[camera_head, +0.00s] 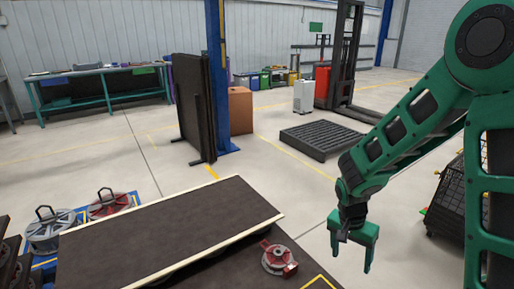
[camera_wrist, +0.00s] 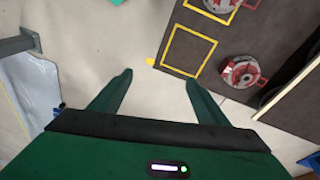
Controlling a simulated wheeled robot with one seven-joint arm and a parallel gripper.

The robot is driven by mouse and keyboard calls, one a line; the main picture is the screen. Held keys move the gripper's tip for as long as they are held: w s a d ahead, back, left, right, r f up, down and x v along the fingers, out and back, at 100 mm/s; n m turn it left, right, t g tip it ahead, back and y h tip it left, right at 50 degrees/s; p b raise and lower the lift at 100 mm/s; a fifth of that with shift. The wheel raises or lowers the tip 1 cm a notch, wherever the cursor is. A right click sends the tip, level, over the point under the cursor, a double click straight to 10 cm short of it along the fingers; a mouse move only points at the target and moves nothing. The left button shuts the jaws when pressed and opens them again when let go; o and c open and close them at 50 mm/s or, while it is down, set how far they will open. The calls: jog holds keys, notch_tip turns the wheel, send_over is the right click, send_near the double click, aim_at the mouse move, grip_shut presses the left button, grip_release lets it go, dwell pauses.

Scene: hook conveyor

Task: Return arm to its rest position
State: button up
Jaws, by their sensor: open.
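My gripper (camera_head: 350,247) is at the end of my green arm, to the right of the dark table in the head view. Its fingers point down over the floor. In the wrist view my gripper (camera_wrist: 158,85) shows two green fingers spread apart with nothing between them. A red and grey round part (camera_head: 278,259) sits on the dark table near its right end, apart from my gripper. It also shows in the wrist view (camera_wrist: 240,72), beside an empty yellow square outline.
A dark conveyor belt (camera_head: 170,228) with pale edges runs across the front. More round parts, one grey (camera_head: 50,232) and one red (camera_head: 108,205), stand at its left.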

jog(key=s+d+r, duration=0.9)
jog(key=d+r, duration=0.1)
jog(key=r, duration=0.1)
jog(key=s+d+r+n+y, duration=0.1)
jog(key=s+r, duration=0.2)
jog(key=s, duration=0.4)
jog(key=s+d+r+n+y, duration=0.1)
jog(key=s+d+r, duration=0.1)
jog(key=s, duration=0.6)
jog(key=shift+r, duration=0.85)
jog(key=shift+d, duration=0.1)
